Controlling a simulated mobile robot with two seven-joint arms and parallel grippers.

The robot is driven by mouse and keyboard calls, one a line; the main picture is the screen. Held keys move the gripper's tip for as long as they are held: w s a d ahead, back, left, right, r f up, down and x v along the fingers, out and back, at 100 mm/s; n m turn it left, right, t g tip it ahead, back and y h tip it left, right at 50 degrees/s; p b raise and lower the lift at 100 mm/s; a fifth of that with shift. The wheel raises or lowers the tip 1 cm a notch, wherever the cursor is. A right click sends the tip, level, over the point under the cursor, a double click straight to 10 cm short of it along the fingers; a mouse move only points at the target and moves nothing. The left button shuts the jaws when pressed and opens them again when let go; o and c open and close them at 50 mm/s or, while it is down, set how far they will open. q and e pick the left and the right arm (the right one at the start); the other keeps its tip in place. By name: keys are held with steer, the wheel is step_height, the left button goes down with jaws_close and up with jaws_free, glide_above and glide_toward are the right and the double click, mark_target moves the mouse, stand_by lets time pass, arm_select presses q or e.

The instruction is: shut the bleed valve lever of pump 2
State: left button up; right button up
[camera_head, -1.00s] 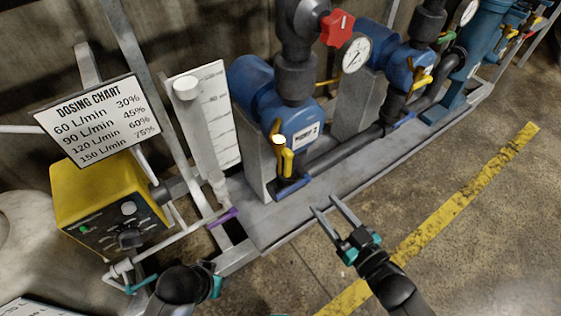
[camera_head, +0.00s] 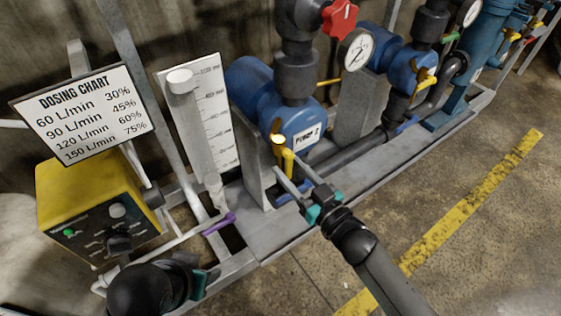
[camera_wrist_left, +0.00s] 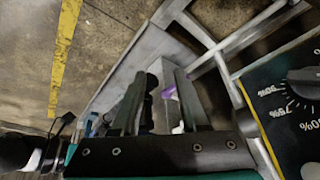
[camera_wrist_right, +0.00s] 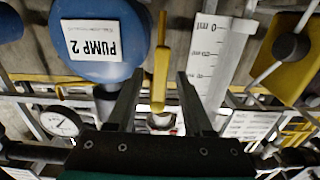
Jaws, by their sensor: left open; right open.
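Pump 2 (camera_head: 305,128) is a blue unit with a "PUMP 2" label, near the middle of the head view. Its yellow bleed lever (camera_head: 287,162) hangs down at the front left of the pump. In the right wrist view the yellow lever (camera_wrist_right: 161,65) runs up and down, seen between the fingers. My right gripper (camera_head: 292,183) is open just in front of the lever's lower end; I cannot tell whether it touches. My left gripper (camera_wrist_left: 157,85) is open and empty over the skid's left end; its fingers are mostly hidden in the head view.
A purple lever (camera_head: 218,223) lies on the piping at the left. The yellow dosing box (camera_head: 85,190), the dosing chart (camera_head: 85,112) and a white graduated column (camera_head: 212,120) stand left of pump 2. Another blue pump (camera_head: 408,68) stands to the right. The floor in front is clear.

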mark_target(290, 169)
steer(key=x, duration=0.3)
steer(key=shift+b, duration=0.4)
arm_select(q)
steer(key=shift+w+d+t+h, duration=0.5)
steer(key=shift+w+d+t, duration=0.5)
steer(key=shift+w+d, duration=0.25)
arm_select(e)
steer(key=shift+w+a, duration=0.35)
steer(key=shift+w, duration=0.15)
arm_select(q)
steer(key=shift+s+f, duration=0.1)
arm_select(e)
jaws_close()
